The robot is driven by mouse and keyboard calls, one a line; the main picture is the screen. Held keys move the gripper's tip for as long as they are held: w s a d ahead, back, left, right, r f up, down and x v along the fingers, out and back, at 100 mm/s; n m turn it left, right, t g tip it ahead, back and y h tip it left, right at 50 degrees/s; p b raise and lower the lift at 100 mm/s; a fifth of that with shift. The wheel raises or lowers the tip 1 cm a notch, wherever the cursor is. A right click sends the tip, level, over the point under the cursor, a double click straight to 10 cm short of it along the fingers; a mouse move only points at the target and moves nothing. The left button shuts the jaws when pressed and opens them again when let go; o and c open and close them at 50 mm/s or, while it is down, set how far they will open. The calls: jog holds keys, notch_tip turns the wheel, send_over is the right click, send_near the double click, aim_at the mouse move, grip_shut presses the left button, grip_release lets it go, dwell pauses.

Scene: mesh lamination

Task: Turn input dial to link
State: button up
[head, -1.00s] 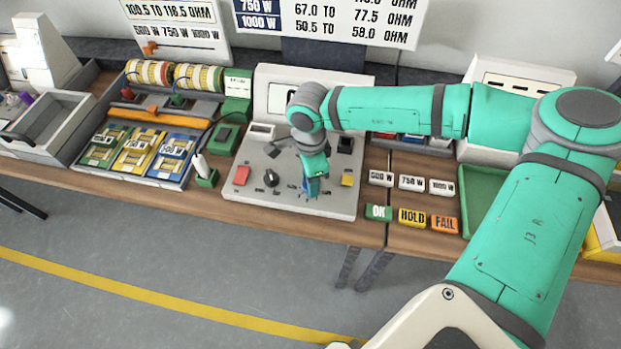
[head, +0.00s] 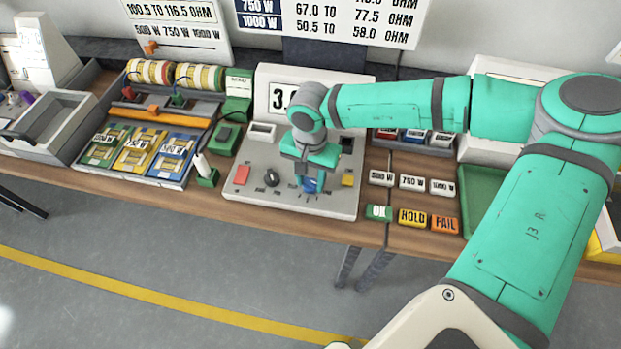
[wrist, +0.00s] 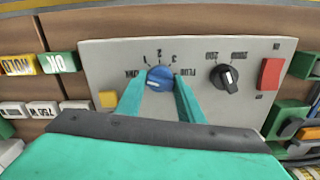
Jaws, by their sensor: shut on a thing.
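The blue input dial (wrist: 160,77) sits on the grey meter panel (wrist: 110,55). Around it are printed marks: LINK at its left, then 1, 2 and 3, and PLUG at its right in the wrist view. My gripper (wrist: 160,88) is shut on the dial, one teal finger on each side. In the head view my gripper (head: 309,184) points down at the panel, with the blue dial partly showing between the fingers. I cannot tell clearly which mark the dial's pointer faces.
A black range dial (head: 272,178) and a red switch (head: 242,175) are left of my gripper in the head view; a yellow button (head: 347,180) is close on its right.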

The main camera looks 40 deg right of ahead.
aim_at(311, 181)
jog(key=shift+n, duration=1)
jog(key=o, duration=1)
notch_tip(311, 181, up, 11)
jog(key=shift+f, duration=0.1)
